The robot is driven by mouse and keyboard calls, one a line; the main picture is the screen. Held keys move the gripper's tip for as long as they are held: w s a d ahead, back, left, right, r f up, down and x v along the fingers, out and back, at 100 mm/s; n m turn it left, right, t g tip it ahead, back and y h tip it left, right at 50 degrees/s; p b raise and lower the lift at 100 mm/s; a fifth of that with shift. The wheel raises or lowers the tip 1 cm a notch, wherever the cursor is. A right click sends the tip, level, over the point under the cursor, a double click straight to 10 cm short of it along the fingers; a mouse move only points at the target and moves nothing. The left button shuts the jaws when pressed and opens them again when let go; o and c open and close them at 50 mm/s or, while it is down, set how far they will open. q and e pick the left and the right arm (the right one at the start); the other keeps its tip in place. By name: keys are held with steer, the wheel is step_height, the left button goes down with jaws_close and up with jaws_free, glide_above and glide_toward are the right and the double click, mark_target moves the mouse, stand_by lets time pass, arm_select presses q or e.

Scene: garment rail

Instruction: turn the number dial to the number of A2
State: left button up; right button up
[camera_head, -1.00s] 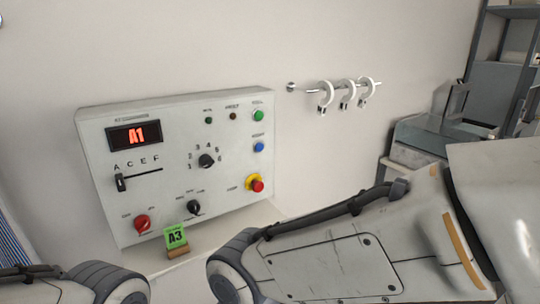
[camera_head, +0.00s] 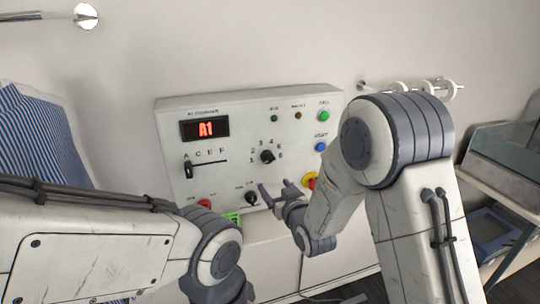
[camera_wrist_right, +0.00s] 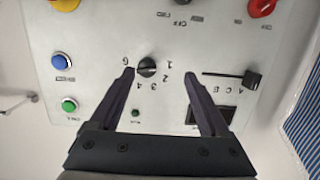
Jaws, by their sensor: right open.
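The number dial (camera_head: 267,157) is a black knob on the white control panel (camera_head: 240,112), with numbers around its upper side. The red display (camera_head: 205,129) reads A1. My right gripper (camera_head: 276,188) is open in front of the panel, below the dial in the head view. In the right wrist view, the panel appears upside down and the dial (camera_wrist_right: 147,66) shows between the two spread fingertips (camera_wrist_right: 159,73), closer to the left one. I cannot tell whether they touch it. My left arm shows, but its gripper is not in view.
The letter slider (camera_head: 188,170) sits at A. Another black knob (camera_head: 251,198), a red knob (camera_head: 204,204) and a red-yellow button (camera_head: 310,181) are near the arms. A green card (camera_head: 232,218) is partly hidden. A rail with white rings (camera_head: 440,86) is at right, striped cloth (camera_head: 45,135) at left.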

mark_target(270, 161)
steer(key=w+p, duration=0.1)
steer(key=w, duration=0.2)
steer(key=w+r+t+p, duration=0.1)
steer(key=w+p, duration=0.1)
steer(key=w, duration=0.1)
steer(key=w+a+t+p, duration=0.1)
steer(key=w+p, duration=0.1)
steer(key=w, duration=0.2)
steer(key=shift+r, duration=0.4)
steer(key=shift+w+a+f, duration=0.1)
steer(key=shift+w+a, duration=0.15)
steer(key=shift+w, duration=0.45)
jaws_close()
steer(key=shift+m, duration=0.3)
